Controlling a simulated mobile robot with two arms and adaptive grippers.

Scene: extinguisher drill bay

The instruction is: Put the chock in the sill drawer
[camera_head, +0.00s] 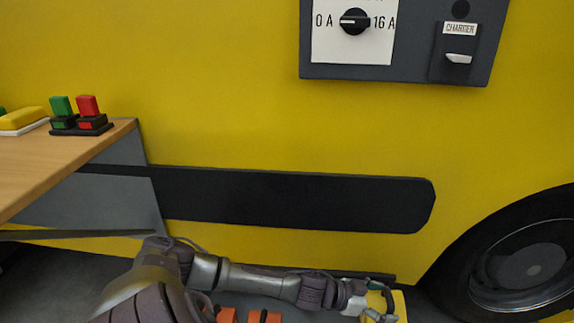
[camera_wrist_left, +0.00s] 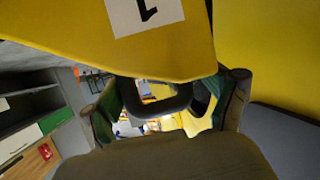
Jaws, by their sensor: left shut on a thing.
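The yellow chock (camera_wrist_left: 150,50) fills the top of the left wrist view, with a white label reading 1 and a dark handle loop (camera_wrist_left: 155,103) below it. My left gripper (camera_wrist_left: 158,112) is shut on this handle, with its green-padded fingers on both sides. In the head view the left arm stretches right along the bottom, and the left gripper (camera_head: 377,289) is low by the vehicle's side. The chock (camera_head: 399,304) shows there only in part, cut by the lower edge. I cannot make out a sill drawer for certain. My right gripper is not in view.
A yellow vehicle side (camera_head: 230,120) stands ahead with a long black panel (camera_head: 300,198) and a wheel (camera_head: 530,262) at the right. A wooden table (camera_head: 60,158) is at the left. Orange things (camera_head: 228,315) lie low at the bottom, partly cut off.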

